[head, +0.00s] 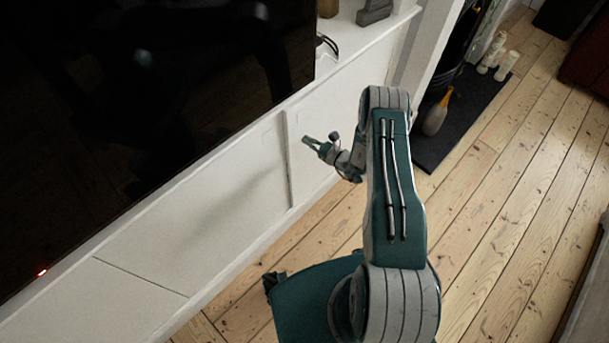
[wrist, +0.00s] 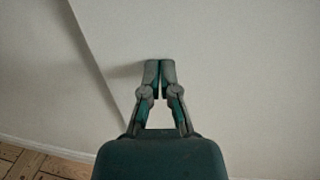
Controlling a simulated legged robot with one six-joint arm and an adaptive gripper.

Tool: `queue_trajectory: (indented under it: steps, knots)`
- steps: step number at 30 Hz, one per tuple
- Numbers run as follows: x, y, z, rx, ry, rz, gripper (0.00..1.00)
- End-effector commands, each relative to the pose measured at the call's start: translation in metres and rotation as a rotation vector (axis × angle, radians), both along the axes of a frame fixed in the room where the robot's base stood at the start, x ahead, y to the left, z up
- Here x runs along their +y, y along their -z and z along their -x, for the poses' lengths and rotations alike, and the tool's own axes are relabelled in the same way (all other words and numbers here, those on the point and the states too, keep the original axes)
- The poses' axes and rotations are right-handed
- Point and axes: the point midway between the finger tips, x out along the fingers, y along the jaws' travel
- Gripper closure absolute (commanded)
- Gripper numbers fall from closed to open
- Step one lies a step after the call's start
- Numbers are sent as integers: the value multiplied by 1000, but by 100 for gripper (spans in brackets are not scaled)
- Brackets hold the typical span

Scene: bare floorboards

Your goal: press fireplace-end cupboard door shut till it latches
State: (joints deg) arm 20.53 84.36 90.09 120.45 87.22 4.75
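The fireplace-end cupboard door (head: 342,95) is a plain white panel at the right end of the low white unit. Its left edge shows as a vertical step and seems to stand slightly proud of the neighbouring panel; the size of any gap is unclear. My gripper (head: 306,140) is in front of this door, nearer its left edge. In the wrist view my gripper (wrist: 160,66) has its two fingertips together with nothing between them. They point at the white door (wrist: 235,60), close to or touching it; I cannot tell which. The door's edge runs diagonally left of the fingers.
A large black television (head: 150,90) stands along the unit's top. The neighbouring white panel (head: 225,170) lies left of the door. A dark hearth slab (head: 465,110) holds a bottle (head: 436,112) and candles (head: 506,65). Bare floorboards (head: 500,220) lie clear at the right.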

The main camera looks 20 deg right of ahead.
Motion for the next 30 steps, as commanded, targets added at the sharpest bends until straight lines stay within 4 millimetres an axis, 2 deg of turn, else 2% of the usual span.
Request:
queue_trajectory:
  steps: [21, 26, 30]
  knots:
    - [11, 0, -12, 1, -3, 1, 100]
    - [10, 0, -11, 1, -2, 1, 100]
    - [0, 0, -1, 2, 1, 0, 100]
